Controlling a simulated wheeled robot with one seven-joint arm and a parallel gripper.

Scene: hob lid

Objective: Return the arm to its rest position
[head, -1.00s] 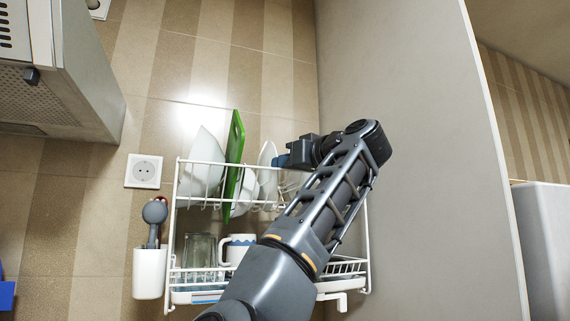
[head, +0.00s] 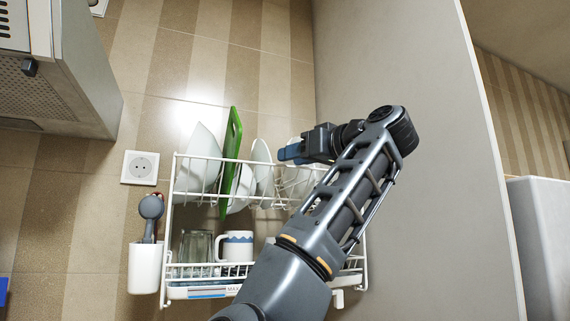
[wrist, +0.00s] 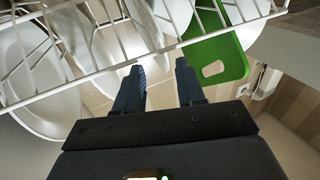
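My gripper (head: 290,152) is raised in front of the upper tier of the white dish rack (head: 214,202), at its right side. In the wrist view, the two blue fingers (wrist: 157,80) stand apart with nothing between them. They point toward the rack's wires, with the green cutting board (wrist: 217,55) beyond and to the right. My arm crosses the lower right of the head view and hides part of the rack.
The rack holds white plates (head: 202,150), the green board (head: 232,155), a mug (head: 236,246) and a glass (head: 195,247). A utensil holder (head: 144,268) hangs at left. A grey panel (head: 410,60) stands close on the right. A range hood (head: 60,80) is at upper left.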

